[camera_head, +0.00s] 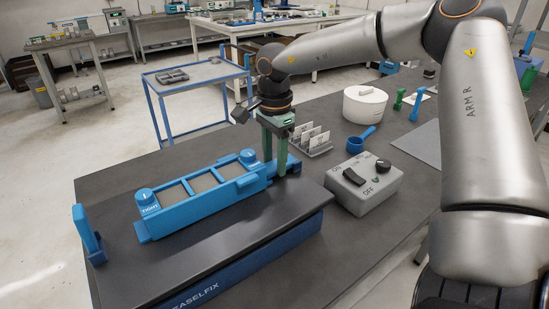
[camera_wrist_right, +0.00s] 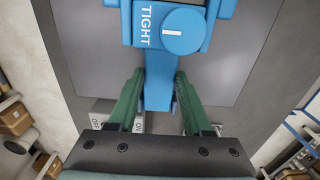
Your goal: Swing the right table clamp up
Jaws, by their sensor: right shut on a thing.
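A blue fixture (camera_head: 205,204) with knobs marked TIGHT lies on a dark plate (camera_head: 230,228) labelled EASELFIX. A blue table clamp (camera_head: 87,238) stands upright at the plate's left end. My right gripper (camera_head: 276,168), with green fingers, points down at the fixture's right end. In the right wrist view, its fingers (camera_wrist_right: 160,95) lie on either side of a narrow blue piece, the right table clamp (camera_wrist_right: 158,92), just beyond a TIGHT knob (camera_wrist_right: 181,32). In the head view the fingers mostly hide this clamp. My left gripper is not in view.
A grey switch box (camera_head: 365,187) stands right of the plate. A blue cup with a handle (camera_head: 361,139), a card rack (camera_head: 313,140), a white pot (camera_head: 364,103) and green-and-blue upright pieces (camera_head: 408,104) stand farther back. The table front right is fairly clear.

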